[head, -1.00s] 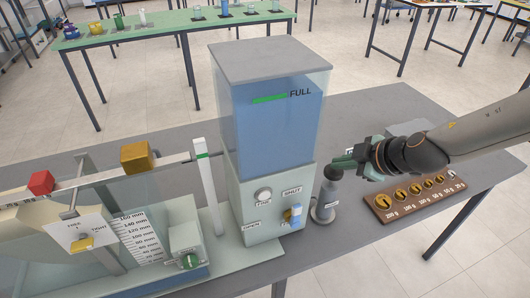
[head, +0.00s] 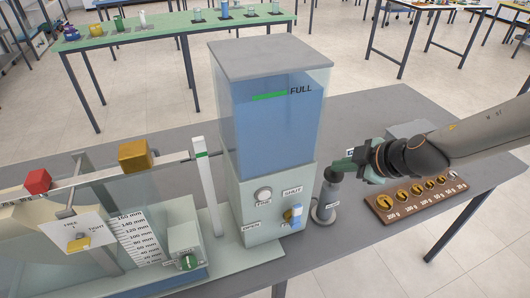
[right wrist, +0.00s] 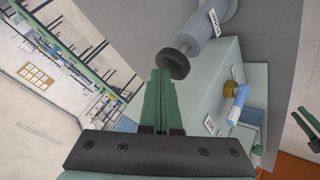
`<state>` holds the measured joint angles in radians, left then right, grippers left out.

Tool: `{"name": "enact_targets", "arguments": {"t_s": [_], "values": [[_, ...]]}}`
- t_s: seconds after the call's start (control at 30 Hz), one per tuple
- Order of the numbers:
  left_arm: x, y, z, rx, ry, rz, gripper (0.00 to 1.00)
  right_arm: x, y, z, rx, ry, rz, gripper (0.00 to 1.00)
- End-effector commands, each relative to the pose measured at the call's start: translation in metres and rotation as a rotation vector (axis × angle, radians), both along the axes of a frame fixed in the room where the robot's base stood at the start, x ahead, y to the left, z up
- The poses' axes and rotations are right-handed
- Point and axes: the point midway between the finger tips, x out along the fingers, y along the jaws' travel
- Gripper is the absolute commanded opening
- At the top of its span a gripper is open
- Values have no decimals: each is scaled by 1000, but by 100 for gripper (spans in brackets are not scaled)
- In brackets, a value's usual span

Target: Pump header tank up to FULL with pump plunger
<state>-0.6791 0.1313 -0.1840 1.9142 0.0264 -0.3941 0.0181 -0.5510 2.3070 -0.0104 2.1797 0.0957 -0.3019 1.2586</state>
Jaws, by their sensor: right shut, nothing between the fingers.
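The header tank (head: 270,135) stands in the middle of the head view, with blue water up near the green mark (head: 269,96) beside the word FULL. The pump plunger's dark knob (head: 333,174) sits above its grey barrel (head: 324,204), right of the tank. In the right wrist view the round knob (right wrist: 173,64) is just beyond the green fingertips. My right gripper (head: 342,166) is shut and empty, with its tips at the knob; I cannot tell whether they touch it. It also shows in the right wrist view (right wrist: 160,75).
A blue-handled valve (head: 296,211) is on the tank's base, close to the pump. A weight tray (head: 415,197) lies right of the pump, under my right arm. A balance beam with a gold block (head: 135,155) is at left.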

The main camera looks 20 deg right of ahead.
Motion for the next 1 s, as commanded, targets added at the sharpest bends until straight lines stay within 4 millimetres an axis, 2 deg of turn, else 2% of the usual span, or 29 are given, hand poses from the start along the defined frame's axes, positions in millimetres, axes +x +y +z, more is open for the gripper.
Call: {"name": "enact_targets", "arguments": {"t_s": [1.0], "values": [[0,0,-13,0,0,0,50,-1,0,-15,1,5,-2,0]]}}
